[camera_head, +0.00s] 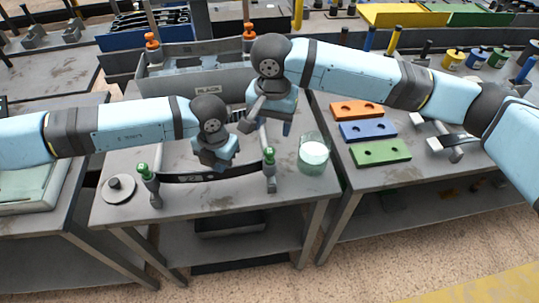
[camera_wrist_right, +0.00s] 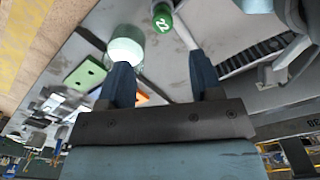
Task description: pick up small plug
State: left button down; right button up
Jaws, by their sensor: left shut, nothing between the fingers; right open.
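I cannot surely tell which thing is the small plug. A grey disc with a dark knob (camera_head: 118,187) lies at the left front of the middle table. Two green-topped posts, left (camera_head: 144,172) and right (camera_head: 269,169), stand at the ends of a dark curved strip. A green cap marked 22 (camera_wrist_right: 162,18) shows in the right wrist view. My left gripper (camera_head: 217,164) is low over the strip, shut and empty. My right gripper (camera_head: 285,128) points down above the table's right half; its open, empty fingers show in the wrist view (camera_wrist_right: 160,62).
A glass jar with pale contents (camera_head: 313,152) stands near the table's right edge, close to my right gripper. Orange (camera_head: 357,110), blue (camera_head: 368,131) and green (camera_head: 380,153) blocks lie on the right table. A grey bin (camera_head: 185,78) with orange-topped posts is behind.

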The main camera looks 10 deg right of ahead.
aim_at(270, 150)
notch_tip(270, 150, down, 5)
jog(key=shift+r, duration=0.1)
jog(key=shift+s+a+f, duration=0.1)
jog(key=shift+a+f, duration=0.05)
jog(key=shift+f, duration=1.25)
jog(key=shift+s+a+f, duration=0.1)
jog(key=shift+a+f, duration=0.05)
jog(key=shift+f, duration=1.2)
grip_shut()
notch_tip(270, 150, up, 10)
jog(key=shift+r, duration=0.1)
jog(key=c, duration=0.6)
grip_release()
grip_shut()
